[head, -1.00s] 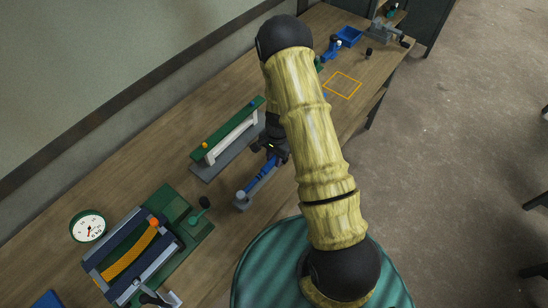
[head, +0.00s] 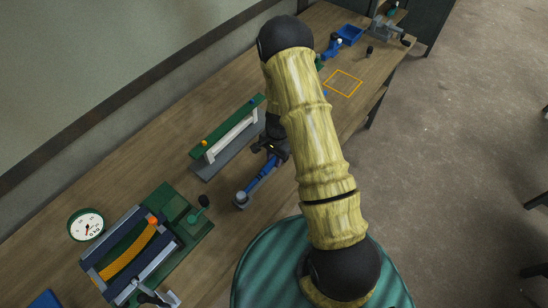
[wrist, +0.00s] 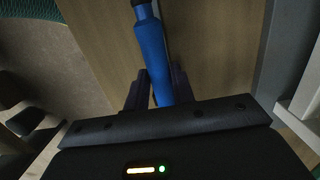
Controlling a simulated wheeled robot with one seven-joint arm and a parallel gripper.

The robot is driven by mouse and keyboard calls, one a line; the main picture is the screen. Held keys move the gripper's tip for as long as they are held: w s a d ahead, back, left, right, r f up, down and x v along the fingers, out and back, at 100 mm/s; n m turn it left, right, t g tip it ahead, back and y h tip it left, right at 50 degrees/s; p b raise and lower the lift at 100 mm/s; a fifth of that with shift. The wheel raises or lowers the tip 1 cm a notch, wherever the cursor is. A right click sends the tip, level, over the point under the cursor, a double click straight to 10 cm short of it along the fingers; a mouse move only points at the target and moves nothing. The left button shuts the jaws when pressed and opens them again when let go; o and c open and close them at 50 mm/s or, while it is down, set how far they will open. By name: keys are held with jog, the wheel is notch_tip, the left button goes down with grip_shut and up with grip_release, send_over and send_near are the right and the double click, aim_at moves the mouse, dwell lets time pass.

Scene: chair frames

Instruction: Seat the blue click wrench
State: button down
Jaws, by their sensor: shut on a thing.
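The blue click wrench (head: 262,177) has a blue handle and a grey end, lying slantwise over the bench in the head view. My gripper (head: 276,150) is shut on its handle near the upper end. In the wrist view the blue handle (wrist: 153,50) stands between the two dark fingers of my gripper (wrist: 158,90), and its dark tip reaches the top edge. My arm hides part of the bench behind the gripper. I cannot tell whether the wrench touches the bench.
A green-topped rack with a white front (head: 230,135) stands just left of the wrench. A green fixture with an orange curved strip (head: 130,255) and a round dial (head: 86,225) are at lower left. A blue bin (head: 349,35) is beyond.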

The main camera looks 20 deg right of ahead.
jog(key=shift+f, duration=0.25)
jog(key=c, duration=1.1)
grip_release()
notch_tip(320, 180, up, 17)
jog(key=w+d+b, duration=0.1)
jog(key=b, duration=0.1)
jog(key=shift+d+r, duration=0.15)
jog(key=shift+d, duration=0.15)
jog(key=shift+r, duration=0.1)
